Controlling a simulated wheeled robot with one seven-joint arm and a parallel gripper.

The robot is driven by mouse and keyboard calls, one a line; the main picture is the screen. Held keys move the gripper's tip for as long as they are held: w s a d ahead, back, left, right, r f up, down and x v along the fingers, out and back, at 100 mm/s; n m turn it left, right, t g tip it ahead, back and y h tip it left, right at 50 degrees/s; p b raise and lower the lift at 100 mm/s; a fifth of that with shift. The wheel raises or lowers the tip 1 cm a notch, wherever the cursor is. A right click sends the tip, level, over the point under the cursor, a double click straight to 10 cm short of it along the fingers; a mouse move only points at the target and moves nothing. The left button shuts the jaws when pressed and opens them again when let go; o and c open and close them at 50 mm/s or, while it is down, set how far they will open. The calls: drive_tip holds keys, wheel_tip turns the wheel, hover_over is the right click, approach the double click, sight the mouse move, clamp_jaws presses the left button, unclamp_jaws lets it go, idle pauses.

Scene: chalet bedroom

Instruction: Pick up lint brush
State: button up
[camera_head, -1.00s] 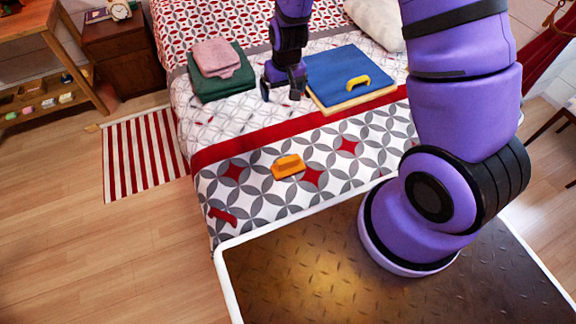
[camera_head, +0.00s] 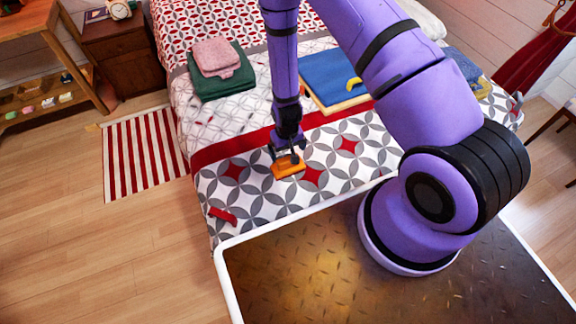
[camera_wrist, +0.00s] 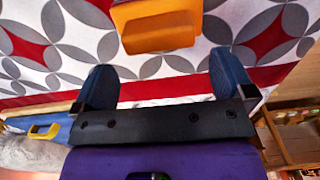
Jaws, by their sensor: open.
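The lint brush appears to be the orange block with a raised top (camera_head: 287,170), lying on the patterned bedspread near the bed's front edge. In the wrist view the orange brush (camera_wrist: 157,27) lies beyond the fingertips, roughly centred between them. My gripper (camera_head: 287,154) is just above and slightly behind the brush in the head view. In the wrist view my gripper (camera_wrist: 163,74) is open, its two dark fingers wide apart with nothing between them. I cannot tell whether a finger touches the brush.
A red item (camera_head: 223,216) lies on the bedspread to the left. Blue folded cloth (camera_head: 330,72) with a yellow handle-like piece (camera_head: 354,84) lies behind. Green (camera_head: 222,86) and pink (camera_head: 215,55) folded cloths are at back left. The bedspread around the brush is clear.

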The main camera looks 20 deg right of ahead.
sight(288, 158)
drive_tip(key=shift+s+d+f, duration=0.1)
drive_tip(key=shift+f, duration=1.75)
drive_tip(key=shift+s+f, duration=0.1)
drive_tip(key=shift+f, duration=1.75)
drive_tip(key=c, duration=0.8)
drive_tip(key=shift+o, duration=0.2)
drive_tip(key=shift+r, duration=0.2)
drive_tip(key=shift+r, duration=1.45)
drive_tip(key=shift+s+r, duration=0.2)
drive_tip(key=shift+s, duration=0.45)
drive_tip(key=s+r, duration=0.1)
drive_tip(key=s, duration=1.3)
drive_tip(key=shift+s+r, duration=0.2)
drive_tip(key=shift+s, duration=0.15)
